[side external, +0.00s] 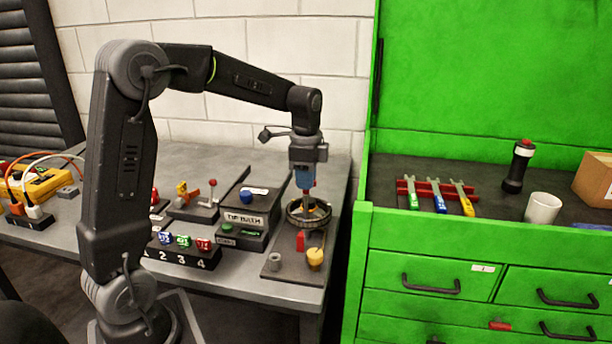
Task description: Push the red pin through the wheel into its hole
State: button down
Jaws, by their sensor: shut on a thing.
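My gripper (306,186) points straight down above the dark wheel (291,214) at the right end of the grey table. It is shut on the red pin (312,184), of which only a little red shows at the fingers. A thin grey shaft runs down from the fingers to the middle of the wheel. The wheel lies flat, with a dark rim and some yellow inside. The hole is hidden, and I cannot tell how deep the shaft reaches.
A dark plate (283,262) near the wheel bears a red block (300,240), a yellow knob (315,257) and a grey cylinder (275,261). A dark box with a blue knob (253,191) stands close left. The green cabinet (420,230) is at right.

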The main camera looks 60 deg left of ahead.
aim_at(306, 193)
jog(key=shift+f, duration=1.55)
dwell(0.5)
jog(key=c, duration=0.7)
grip_release()
jog(key=shift+r, duration=3.55)
